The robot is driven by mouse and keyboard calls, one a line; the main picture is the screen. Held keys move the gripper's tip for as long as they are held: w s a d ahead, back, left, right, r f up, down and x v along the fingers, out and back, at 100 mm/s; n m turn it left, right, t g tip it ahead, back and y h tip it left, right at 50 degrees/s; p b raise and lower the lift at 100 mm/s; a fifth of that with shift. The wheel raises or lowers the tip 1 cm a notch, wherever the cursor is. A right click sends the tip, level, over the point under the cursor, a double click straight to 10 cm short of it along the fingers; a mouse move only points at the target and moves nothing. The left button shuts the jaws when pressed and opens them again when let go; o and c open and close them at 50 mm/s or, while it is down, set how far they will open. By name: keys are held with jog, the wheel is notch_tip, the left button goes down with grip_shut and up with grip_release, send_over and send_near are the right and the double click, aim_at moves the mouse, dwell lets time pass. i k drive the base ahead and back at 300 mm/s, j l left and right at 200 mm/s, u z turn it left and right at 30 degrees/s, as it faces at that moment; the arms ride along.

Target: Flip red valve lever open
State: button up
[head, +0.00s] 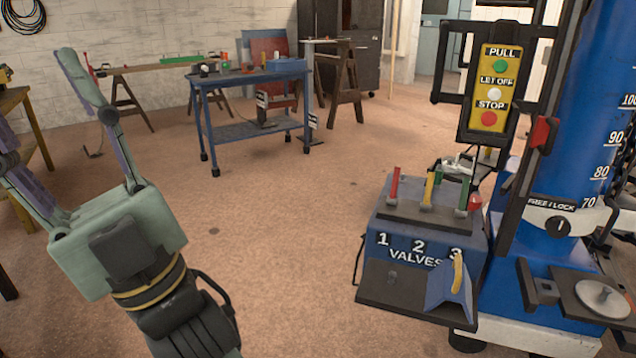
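The red valve lever (395,184) stands roughly upright at the left end of the grey top plate of the blue valve box (385,262), above the number 1. A yellow lever (428,190) stands in the middle and a green lever (464,192) on the right. My gripper (45,112) is at the far left, well apart from the valve box. Its fingers are spread wide with nothing between them, and one finger runs out of the picture at the left edge.
A control panel (494,92) with PULL, LET OFF and STOP buttons hangs above the box, beside a tall blue column (588,110). A blue and yellow object (450,291) sits at the box's front ledge. A blue cart (247,131) stands behind. The middle floor is clear.

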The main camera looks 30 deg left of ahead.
aim_at(392, 200)
jog(key=u, duration=0.4)
jog(key=i+j+u, duration=0.15)
jog(key=i, duration=0.4)
jog(key=i+j+u, duration=0.2)
jog(key=i, duration=0.3)
jog(key=l, duration=0.1)
